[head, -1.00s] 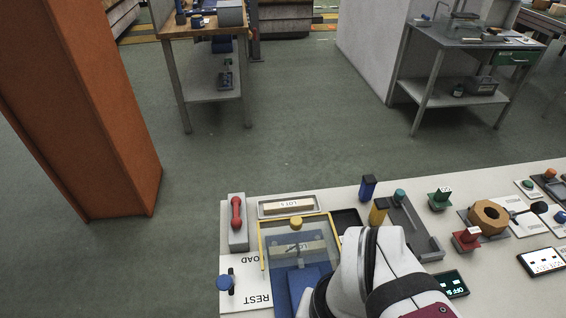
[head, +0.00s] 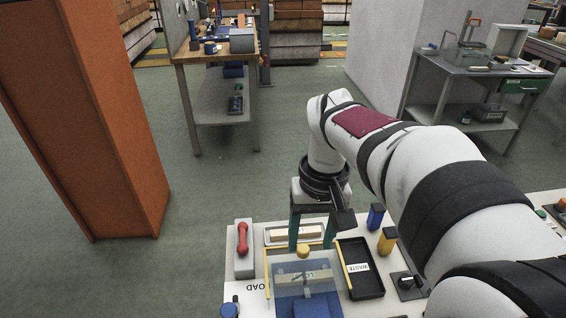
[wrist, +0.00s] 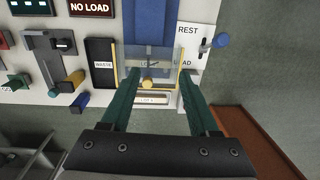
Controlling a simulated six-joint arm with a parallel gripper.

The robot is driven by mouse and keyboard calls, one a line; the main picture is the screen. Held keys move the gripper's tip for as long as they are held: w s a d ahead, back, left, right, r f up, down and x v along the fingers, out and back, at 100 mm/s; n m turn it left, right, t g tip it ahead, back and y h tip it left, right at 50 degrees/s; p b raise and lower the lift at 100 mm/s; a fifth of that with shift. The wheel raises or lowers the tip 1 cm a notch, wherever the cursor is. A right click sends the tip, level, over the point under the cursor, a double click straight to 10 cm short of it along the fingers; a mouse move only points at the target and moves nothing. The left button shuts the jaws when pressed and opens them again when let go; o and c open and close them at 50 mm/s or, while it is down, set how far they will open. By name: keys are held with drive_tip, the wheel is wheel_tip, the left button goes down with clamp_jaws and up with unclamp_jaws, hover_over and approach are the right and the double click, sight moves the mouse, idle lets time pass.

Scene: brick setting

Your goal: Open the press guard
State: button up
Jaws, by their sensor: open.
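The press guard is a clear panel (head: 290,271) with yellow edges, lying over the blue press (head: 309,303). A yellow knob (head: 303,251) sits at its far edge. The guard looks lowered. In the wrist view the clear panel (wrist: 132,56) and the knob (wrist: 147,84) show between my fingers. My gripper (head: 312,246) is open and points down at the guard's far edge, with a green finger on either side of the knob. In the wrist view my gripper (wrist: 156,75) looks empty. Whether the fingers touch the knob I cannot tell.
A tray with a wooden block (head: 297,231) lies just behind the knob. A black waste bin (head: 372,289) is right of the guard, with blue (head: 375,216) and yellow (head: 387,240) pieces nearby. A red handle (head: 243,238) stands at the left.

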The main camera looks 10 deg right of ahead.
sight(303, 248)
drive_tip(key=w+f+n, duration=0.1)
drive_tip(key=w, duration=0.2)
drive_tip(key=w+d+f+n, duration=0.1)
drive_tip(key=w, duration=0.3)
drive_tip(key=w+n, duration=0.1)
drive_tip(key=w, duration=0.3)
drive_tip(key=shift+d+f+h, duration=0.25)
drive_tip(key=shift+f+h, duration=0.15)
wheel_tip(303, 248, down, 16)
drive_tip(key=shift+w+r, duration=0.15)
clamp_jaws()
